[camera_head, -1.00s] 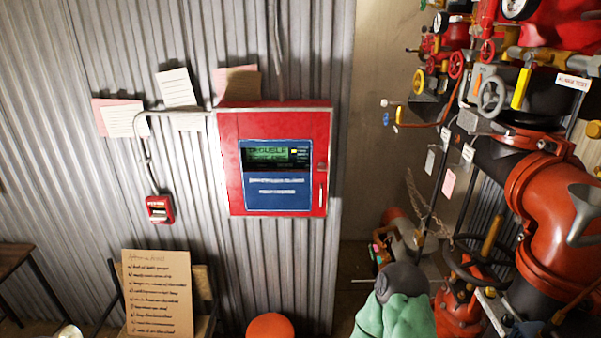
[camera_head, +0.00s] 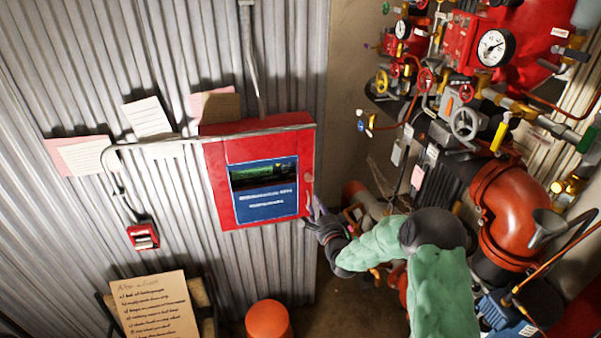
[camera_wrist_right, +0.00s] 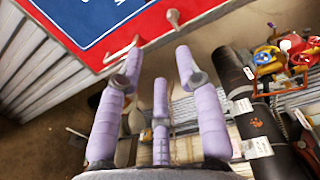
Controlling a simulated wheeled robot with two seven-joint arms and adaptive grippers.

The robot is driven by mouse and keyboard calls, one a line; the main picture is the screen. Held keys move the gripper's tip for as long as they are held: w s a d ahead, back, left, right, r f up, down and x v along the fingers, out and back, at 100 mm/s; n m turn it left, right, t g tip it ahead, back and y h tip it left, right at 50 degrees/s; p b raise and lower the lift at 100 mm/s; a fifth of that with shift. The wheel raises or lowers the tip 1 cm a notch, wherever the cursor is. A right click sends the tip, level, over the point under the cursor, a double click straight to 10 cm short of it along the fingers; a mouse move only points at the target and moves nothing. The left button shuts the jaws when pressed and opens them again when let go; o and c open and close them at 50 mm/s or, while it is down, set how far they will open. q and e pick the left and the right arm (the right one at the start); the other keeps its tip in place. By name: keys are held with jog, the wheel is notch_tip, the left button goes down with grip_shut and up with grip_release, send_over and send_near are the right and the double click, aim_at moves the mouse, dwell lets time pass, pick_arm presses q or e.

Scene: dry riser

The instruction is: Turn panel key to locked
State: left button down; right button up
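The red panel (camera_head: 215,185) with a blue face and a dark display hangs on the corrugated wall. A small key or knob (camera_head: 309,178) shows at its right edge; I cannot tell which way it is turned. My right gripper (camera_head: 317,210) is beside the panel's lower right edge. In the right wrist view the lavender fingers (camera_wrist_right: 158,65) are spread apart with nothing between them. The small knob (camera_wrist_right: 173,17) and a pale hooked handle (camera_wrist_right: 121,51) show on the panel's red border, beyond the fingertips. My left gripper is not in view.
Red pipes and valves (camera_head: 510,210) crowd the right side. An orange-red round stool (camera_head: 268,322) stands below the panel. A handwritten board (camera_head: 155,308) leans on a chair at lower left. A small red call box (camera_head: 143,236) hangs left of the panel.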

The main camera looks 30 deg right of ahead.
jog(key=r, duration=0.1)
jog(key=p, duration=0.1)
send_near(307, 176)
jog(key=x, duration=0.6)
jog(key=shift+w+d+f, duration=0.1)
jog(key=shift+d+f, duration=0.05)
jog(key=shift+f, duration=0.25)
grip_shut()
